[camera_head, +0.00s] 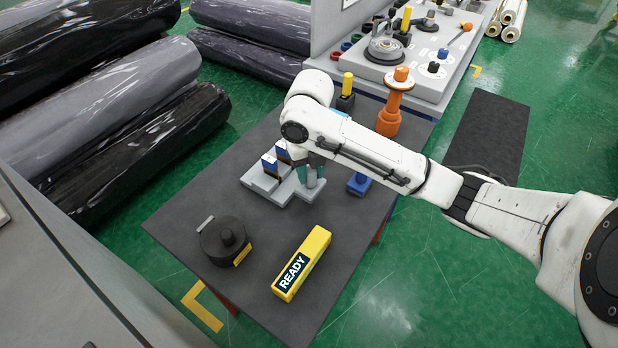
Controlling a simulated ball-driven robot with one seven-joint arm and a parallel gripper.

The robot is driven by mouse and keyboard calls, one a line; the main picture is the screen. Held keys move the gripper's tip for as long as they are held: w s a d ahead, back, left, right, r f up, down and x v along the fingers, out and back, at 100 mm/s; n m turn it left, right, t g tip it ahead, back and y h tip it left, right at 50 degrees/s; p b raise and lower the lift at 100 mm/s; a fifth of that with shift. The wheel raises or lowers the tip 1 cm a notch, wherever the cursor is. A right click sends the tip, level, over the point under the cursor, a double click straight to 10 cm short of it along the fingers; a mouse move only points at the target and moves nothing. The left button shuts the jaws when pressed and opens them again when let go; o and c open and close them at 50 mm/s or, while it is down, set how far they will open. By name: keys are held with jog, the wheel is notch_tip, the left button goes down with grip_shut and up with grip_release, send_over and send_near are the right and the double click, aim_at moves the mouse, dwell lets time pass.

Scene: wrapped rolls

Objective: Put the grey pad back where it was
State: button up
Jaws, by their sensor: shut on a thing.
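My gripper (311,179) points down over the right part of a light grey fixture (261,183) on the dark table (185,215). Its teal fingers are shut on a small grey piece between them, which looks like the grey pad (302,176). The fingers and arm hide most of this piece, and I cannot tell whether it touches the fixture. Two upright blocks with blue and white faces (270,164) stand on the fixture, left of the fingers.
A blue part (359,184) sits right of the gripper. An orange spool stand (391,112) and a yellow-topped black piece (346,92) stand behind.

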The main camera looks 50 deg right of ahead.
aim_at(309, 181)
jog(key=shift+w+f+p, duration=0.1)
jog(key=shift+f+p, duration=0.4)
jog(key=shift+f, duration=1.2)
jog(key=shift+f, duration=0.1)
jog(key=shift+f, duration=0.1)
jog(key=o, duration=1)
notch_tip(309, 181, up, 12)
jog(key=shift+r, duration=0.2)
